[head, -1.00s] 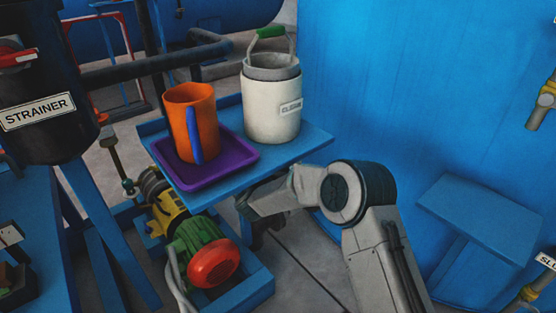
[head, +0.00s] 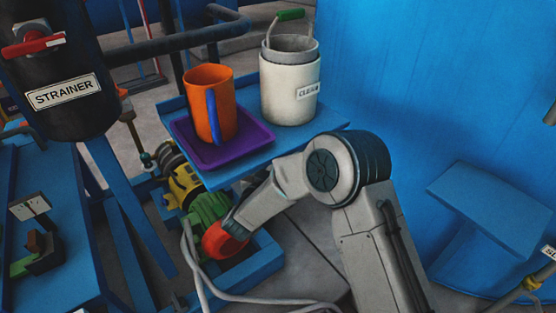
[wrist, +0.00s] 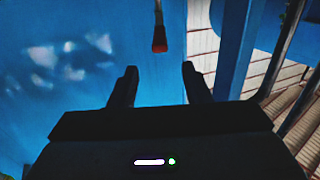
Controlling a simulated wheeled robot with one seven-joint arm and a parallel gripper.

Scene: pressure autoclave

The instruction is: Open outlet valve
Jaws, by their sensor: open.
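My gripper (wrist: 159,84) is open in the wrist view, with its two dark fingers apart and nothing between them. Beyond the fingertips a thin lever with a red end (wrist: 159,38) hangs down in front of a blue surface; it is apart from the fingers. Its upper end is out of frame. In the head view a red valve handle (head: 38,45) is on the dark strainer vessel (head: 60,115) at the upper left. I cannot tell which handle is the outlet valve. My gripper is not visible in the head view.
A blue shelf (head: 300,139) carries a purple tray (head: 250,140) with an orange mug (head: 208,100), and a white container (head: 290,95). A green pump motor (head: 208,208) sits below. The large blue tank (head: 430,80) fills the right side. A blue post (wrist: 233,45) shows in the wrist view.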

